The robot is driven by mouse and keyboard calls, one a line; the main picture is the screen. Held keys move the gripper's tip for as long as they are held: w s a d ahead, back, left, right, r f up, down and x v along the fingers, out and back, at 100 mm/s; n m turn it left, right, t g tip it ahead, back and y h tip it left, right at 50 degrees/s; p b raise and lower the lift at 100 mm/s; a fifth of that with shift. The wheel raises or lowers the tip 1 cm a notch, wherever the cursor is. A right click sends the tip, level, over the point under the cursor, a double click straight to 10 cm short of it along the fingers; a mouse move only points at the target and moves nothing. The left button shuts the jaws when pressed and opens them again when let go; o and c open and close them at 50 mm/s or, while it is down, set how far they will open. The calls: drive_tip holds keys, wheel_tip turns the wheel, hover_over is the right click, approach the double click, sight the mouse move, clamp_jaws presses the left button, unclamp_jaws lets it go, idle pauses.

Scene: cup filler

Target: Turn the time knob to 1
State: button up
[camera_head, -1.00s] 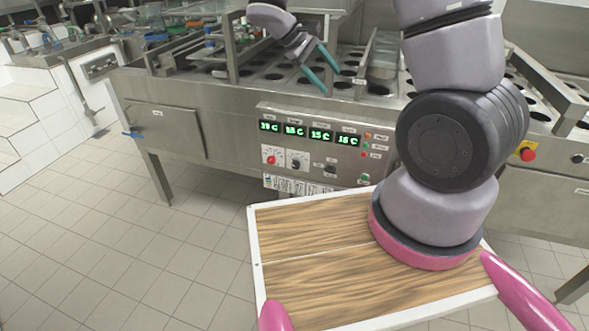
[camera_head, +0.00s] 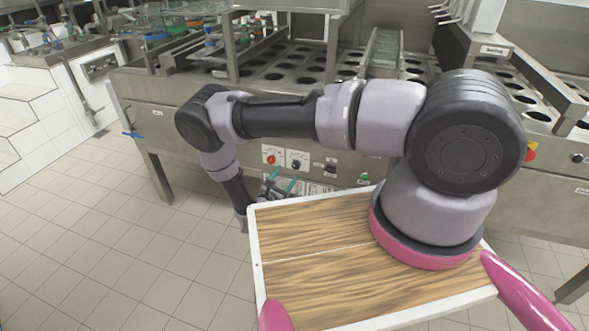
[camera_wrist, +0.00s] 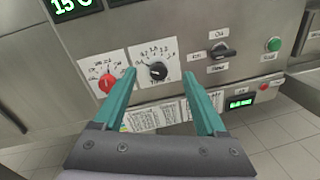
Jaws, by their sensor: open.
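Two dial knobs sit side by side on the steel control panel. A black knob (camera_wrist: 157,71) is on a white numbered dial plate, and a red knob (camera_wrist: 106,83) is on another plate to its left. The dial captions are too small to read surely, so I cannot tell which is the time knob or its exact setting. My gripper (camera_wrist: 159,73) is open and empty, its teal fingertips framing the black knob in the wrist view. In the head view my gripper (camera_head: 283,180) is below the black knob (camera_head: 296,165) and the red knob (camera_head: 271,158), apart from the panel.
A black rotary switch (camera_wrist: 221,50) and a green button (camera_wrist: 273,44) are right of the dials. Printed labels (camera_wrist: 155,115) and a small green display (camera_wrist: 240,101) are below. A green-digit temperature display (camera_wrist: 72,5) is above. Floor (camera_head: 110,240) lies clear at left.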

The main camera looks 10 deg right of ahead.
sight(295, 167)
drive_tip(key=w+d+f, duration=0.1)
drive_tip(key=w, duration=0.1)
drive_tip(key=w+d+f+n+t+y, duration=0.1)
drive_tip(key=w+d, duration=0.1)
drive_tip(key=w, duration=0.1)
drive_tip(key=w+d+f+n, duration=0.1)
drive_tip(key=w+d, duration=0.1)
drive_tip(key=w, duration=0.1)
drive_tip(key=shift+f+y, duration=0.3)
drive_tip(key=shift+y, duration=0.1)
clamp_jaws()
